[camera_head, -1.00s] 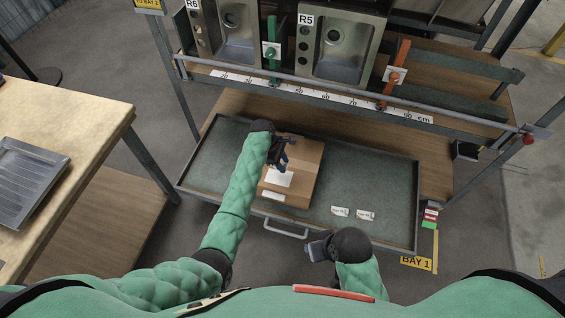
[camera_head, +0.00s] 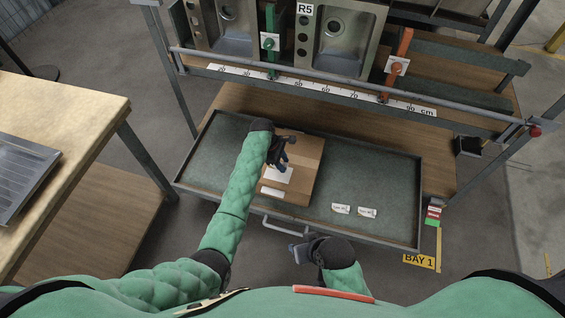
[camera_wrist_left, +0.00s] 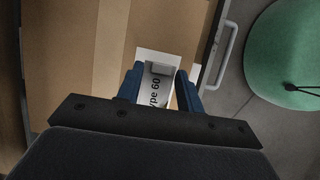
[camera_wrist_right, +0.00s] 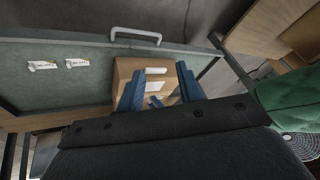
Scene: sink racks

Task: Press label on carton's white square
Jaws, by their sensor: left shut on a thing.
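The brown carton (camera_head: 308,172) lies in the grey drawer tray. Its white square (camera_head: 278,175) faces up, with a smaller white strip (camera_head: 272,192) nearer the front edge. My left gripper (camera_head: 283,160) is over the carton beside the white square. In the left wrist view, it is shut on a white label (camera_wrist_left: 154,93) reading "ype 60", partly hidden by the fingers. The label overlaps the white square (camera_wrist_left: 150,56); I cannot tell whether they touch. My right gripper (camera_head: 297,253) is open and empty in front of the tray; its spread fingers show in the right wrist view (camera_wrist_right: 160,78).
Two other small labels (camera_head: 354,211) lie in the tray (camera_head: 385,185), right of the carton. The tray has a raised rim and a front handle (camera_head: 285,229). A rail with a ruler (camera_head: 325,92) and sinks stand behind. A wooden table (camera_head: 60,115) is at left.

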